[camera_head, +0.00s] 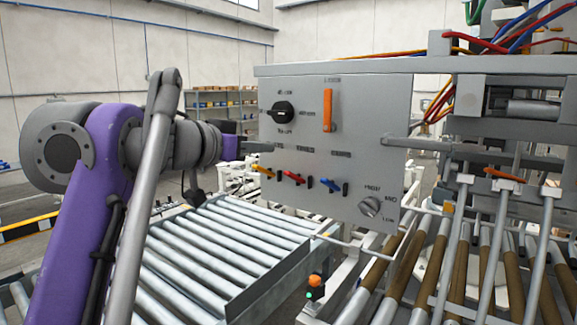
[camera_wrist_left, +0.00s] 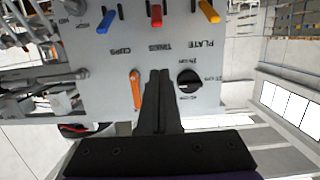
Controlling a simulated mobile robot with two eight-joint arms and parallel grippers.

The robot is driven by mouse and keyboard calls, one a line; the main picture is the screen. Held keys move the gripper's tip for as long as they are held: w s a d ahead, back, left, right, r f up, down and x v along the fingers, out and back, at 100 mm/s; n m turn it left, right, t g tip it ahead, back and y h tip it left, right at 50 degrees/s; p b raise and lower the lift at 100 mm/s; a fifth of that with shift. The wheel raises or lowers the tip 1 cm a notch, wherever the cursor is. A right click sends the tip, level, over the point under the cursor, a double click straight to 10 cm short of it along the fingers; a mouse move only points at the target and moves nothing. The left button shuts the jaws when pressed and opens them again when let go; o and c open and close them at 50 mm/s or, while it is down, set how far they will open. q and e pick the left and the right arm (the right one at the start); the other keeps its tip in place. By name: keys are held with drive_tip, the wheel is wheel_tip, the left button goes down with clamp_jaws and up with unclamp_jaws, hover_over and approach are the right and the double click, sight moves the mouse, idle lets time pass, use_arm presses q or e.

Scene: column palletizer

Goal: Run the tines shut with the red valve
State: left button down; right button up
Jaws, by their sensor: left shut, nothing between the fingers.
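The grey control panel (camera_head: 335,110) carries a row of three small valves. The red valve (camera_head: 294,178) sits in the middle, between a yellow-orange valve (camera_head: 263,171) and a blue valve (camera_head: 331,185). My left gripper (camera_head: 262,147) is at the panel's left side, above the valve row. In the wrist view its dark fingers (camera_wrist_left: 158,78) are together and empty, between the orange lever and the black knob. Long metal rods, possibly the tines (camera_head: 492,250), stand at right.
A black knob (camera_head: 283,112) and an upright orange lever (camera_head: 328,110) sit above the valves, and a silver knob (camera_head: 370,207) lower right. A roller conveyor (camera_head: 215,245) runs below the panel. A bent metal rail (camera_head: 372,250) passes under the panel. Coloured cables hang at upper right.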

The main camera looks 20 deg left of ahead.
use_arm(q)
drive_tip(key=shift+w, duration=0.1)
drive_tip(key=p, duration=0.1)
hover_over(286, 173)
drive_tip(key=w, duration=0.2)
drive_tip(key=shift+s+d+f, duration=0.15)
drive_tip(key=shift+d+f, duration=0.15)
drive_tip(key=shift+f, duration=0.5)
wheel_tip(286, 173, down, 2)
drive_tip(key=shift+a+f+b, duration=0.15)
drive_tip(key=shift+f+b, duration=0.05)
drive_tip(key=shift+b, duration=0.15)
drive_tip(key=shift+s+a+f, duration=0.2)
drive_tip(key=shift+s+f, duration=0.5)
drive_tip(key=shift+s, duration=0.05)
drive_tip(key=shift+s+b, duration=0.2)
drive_tip(key=shift+b, duration=0.1)
